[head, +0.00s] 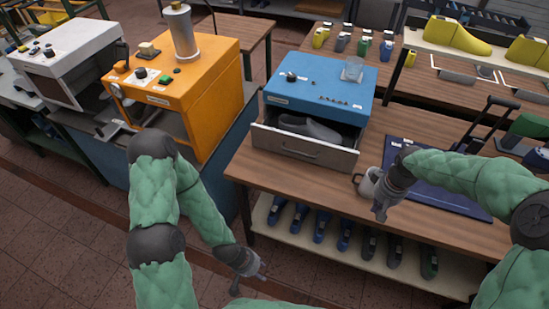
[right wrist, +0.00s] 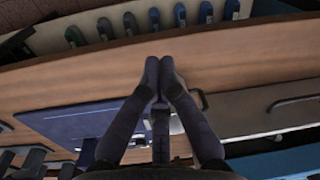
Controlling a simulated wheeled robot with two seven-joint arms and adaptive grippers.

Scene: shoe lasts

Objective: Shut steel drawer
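The steel drawer (head: 305,152) is pulled out from the front of the blue box (head: 318,88) on the wooden workbench. A grey shoe last (head: 309,128) lies inside it. The drawer front and its bar handle also show at the right of the right wrist view (right wrist: 262,110). My right gripper (head: 379,213) is right of the drawer, apart from it, over the bench's front part. Its fingertips meet with nothing visible between them in the right wrist view (right wrist: 160,68). My left gripper (head: 252,280) is low, in front of the bench, with its fingers spread and empty.
A grey mug (head: 368,184) stands between the drawer and my right gripper. A dark blue mat (head: 450,197) lies to the right. A glass (head: 352,70) stands on the blue box. An orange machine (head: 180,95) is at the left. Several lasts fill the lower shelf (head: 300,240).

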